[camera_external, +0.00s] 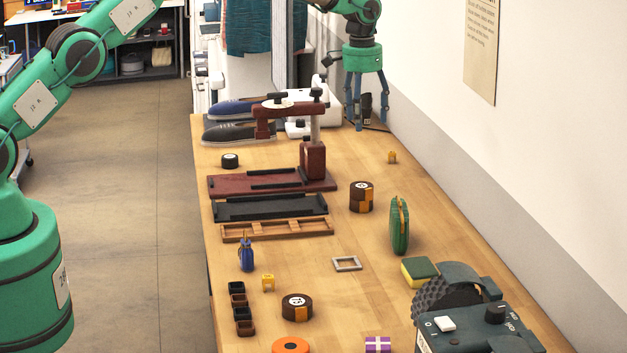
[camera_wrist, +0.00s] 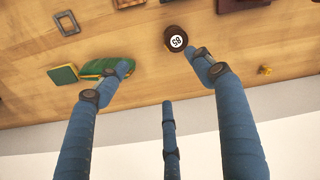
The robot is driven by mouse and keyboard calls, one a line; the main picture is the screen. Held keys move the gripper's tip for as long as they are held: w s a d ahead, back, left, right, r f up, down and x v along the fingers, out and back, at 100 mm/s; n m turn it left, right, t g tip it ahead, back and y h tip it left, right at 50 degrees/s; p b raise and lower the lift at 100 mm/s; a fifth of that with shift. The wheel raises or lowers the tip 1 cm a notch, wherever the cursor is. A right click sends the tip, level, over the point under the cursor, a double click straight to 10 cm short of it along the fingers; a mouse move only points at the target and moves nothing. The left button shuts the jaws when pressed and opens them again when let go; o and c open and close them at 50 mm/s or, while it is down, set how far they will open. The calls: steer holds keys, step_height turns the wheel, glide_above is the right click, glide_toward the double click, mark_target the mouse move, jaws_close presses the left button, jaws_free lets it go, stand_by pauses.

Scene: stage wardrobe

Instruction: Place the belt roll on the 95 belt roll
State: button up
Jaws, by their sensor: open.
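A dark brown and tan stack (camera_external: 361,197) stands on the table right of the maroon press; it looks like two belt rolls, one squarely on the other. Its top label is too small to read surely. In the wrist view the labelled roll (camera_wrist: 174,33) shows beyond my right fingertip, and its lower part is hidden. Another belt roll (camera_external: 297,308), brown with a white numbered label, lies alone near the front. My gripper (camera_external: 366,113) is open and empty at the far end of the table, apart from the stack. Its three blue fingers (camera_wrist: 163,72) are spread.
A green oval case (camera_external: 399,226) stands right of the stack. The maroon press (camera_external: 268,181) and trays are on the left. A small yellow piece (camera_external: 392,157) lies near the wall (camera_external: 440,90). A dark machine (camera_external: 475,315) fills the front right. Bare table surrounds the stack.

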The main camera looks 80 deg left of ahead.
steer(key=s+d+r+m+t, duration=0.1)
steer(key=s+d+r, duration=0.75)
steer(key=r, duration=0.35)
steer(key=s+d+r+m+t, duration=0.1)
steer(key=s+d+r, duration=0.6)
steer(key=d+r, duration=0.45)
steer(key=s+d+r+m+t, duration=0.1)
steer(key=s+d+r, duration=0.3)
steer(key=s, duration=0.4)
steer(key=s+d+r+m, duration=0.1)
steer(key=s+d+r, duration=0.3)
steer(key=s, duration=0.4)
steer(key=s+d+f, duration=0.2)
steer(key=s+d, duration=0.1)
steer(key=s, duration=0.6)
steer(key=s+d+f+m+t, duration=0.1)
steer(key=s+d+f, duration=0.1)
steer(key=s, duration=0.7)
steer(key=s+d+f+m+t, duration=0.1)
steer(key=s+d, duration=0.3)
steer(key=s, duration=0.5)
steer(key=shift+s+f, duration=0.3)
steer(key=shift+f, duration=0.5)
steer(key=shift+d, duration=0.1)
